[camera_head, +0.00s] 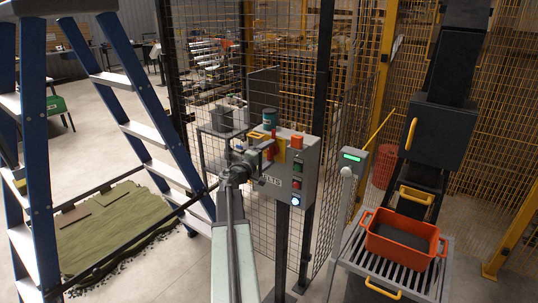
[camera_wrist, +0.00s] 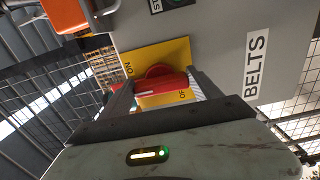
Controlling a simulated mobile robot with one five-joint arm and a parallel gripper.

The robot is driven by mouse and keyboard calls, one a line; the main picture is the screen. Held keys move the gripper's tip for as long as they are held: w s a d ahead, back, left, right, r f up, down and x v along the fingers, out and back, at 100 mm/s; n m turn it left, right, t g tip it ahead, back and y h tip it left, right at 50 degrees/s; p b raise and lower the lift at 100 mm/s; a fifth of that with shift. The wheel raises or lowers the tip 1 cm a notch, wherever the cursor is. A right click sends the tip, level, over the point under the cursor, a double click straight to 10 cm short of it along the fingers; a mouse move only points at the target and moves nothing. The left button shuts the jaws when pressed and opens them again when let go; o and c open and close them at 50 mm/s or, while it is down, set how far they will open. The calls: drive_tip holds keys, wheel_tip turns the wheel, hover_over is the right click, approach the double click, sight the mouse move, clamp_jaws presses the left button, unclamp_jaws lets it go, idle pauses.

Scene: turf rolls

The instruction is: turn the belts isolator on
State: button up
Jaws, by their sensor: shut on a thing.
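The belts isolator is a yellow plate (camera_wrist: 178,53) with a red rotary handle (camera_wrist: 165,84) on a grey control box (camera_head: 307,160). The plate also shows in the head view (camera_head: 281,152). In the wrist view the plate carries an ON mark at its left edge and an OFF mark below the handle. The handle lies about level there, with a white mark near its left end; whether it points fully at ON I cannot tell. My gripper (camera_wrist: 163,90) is shut on the handle, one finger on each side. In the head view my gripper (camera_head: 264,150) partly hides the isolator.
The box has several buttons and a BELTS label (camera_wrist: 257,64). An orange part (camera_wrist: 64,14) sits at the box's top. A mesh fence stands behind. An orange crate (camera_head: 402,238) rests on a slatted stand to the right. A blue stepladder (camera_head: 137,85) stands left, near turf (camera_head: 115,225).

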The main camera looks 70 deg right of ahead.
drive_tip(key=shift+f, duration=0.1)
drive_tip(key=o, duration=1.4)
drive_tip(key=v, duration=0.7)
drive_tip(key=shift+a, duration=0.4)
